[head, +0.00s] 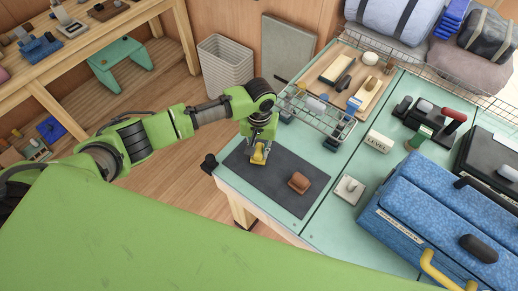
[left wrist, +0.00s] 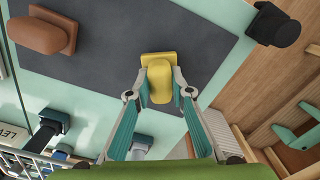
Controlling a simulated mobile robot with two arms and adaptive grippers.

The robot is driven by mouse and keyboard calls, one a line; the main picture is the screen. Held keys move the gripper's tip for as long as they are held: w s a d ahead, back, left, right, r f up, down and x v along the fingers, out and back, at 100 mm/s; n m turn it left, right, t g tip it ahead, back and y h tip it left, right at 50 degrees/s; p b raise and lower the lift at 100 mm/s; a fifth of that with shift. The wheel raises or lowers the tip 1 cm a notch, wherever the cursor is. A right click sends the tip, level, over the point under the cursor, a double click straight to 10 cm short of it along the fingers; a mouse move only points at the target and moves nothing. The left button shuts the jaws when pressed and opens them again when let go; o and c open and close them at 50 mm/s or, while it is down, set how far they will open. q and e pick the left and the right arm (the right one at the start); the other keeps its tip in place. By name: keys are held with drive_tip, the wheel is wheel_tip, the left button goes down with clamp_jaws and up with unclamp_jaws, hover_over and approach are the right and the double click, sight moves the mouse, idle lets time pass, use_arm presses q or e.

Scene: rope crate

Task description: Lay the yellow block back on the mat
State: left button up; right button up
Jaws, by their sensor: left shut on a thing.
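The yellow block (head: 259,154) is at the far left part of the dark mat (head: 272,190) in the head view. It also shows in the left wrist view (left wrist: 159,82), with a rounded grip on a flat base. My left gripper (head: 260,143) points down from above, shut on the yellow block's grip, which sits between its fingertips (left wrist: 160,92). I cannot tell whether the base touches the mat. A brown block (head: 299,182) of similar form lies on the mat to the right; it is at the upper left in the left wrist view (left wrist: 45,32). My right gripper does not show.
A wire basket (head: 318,113) stands just right of my left gripper. A sign reading LEVEL (head: 379,141), a small white plate with a knob (head: 347,189) and a blue case (head: 430,225) are on the green table. The mat between the two blocks is clear.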

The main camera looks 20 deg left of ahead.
sight(259, 149)
use_arm(q)
drive_tip(key=shift+f, duration=0.5)
drive_tip(key=o, duration=1.1)
wheel_tip(259, 149, up, 12)
drive_tip(key=shift+r, duration=0.1)
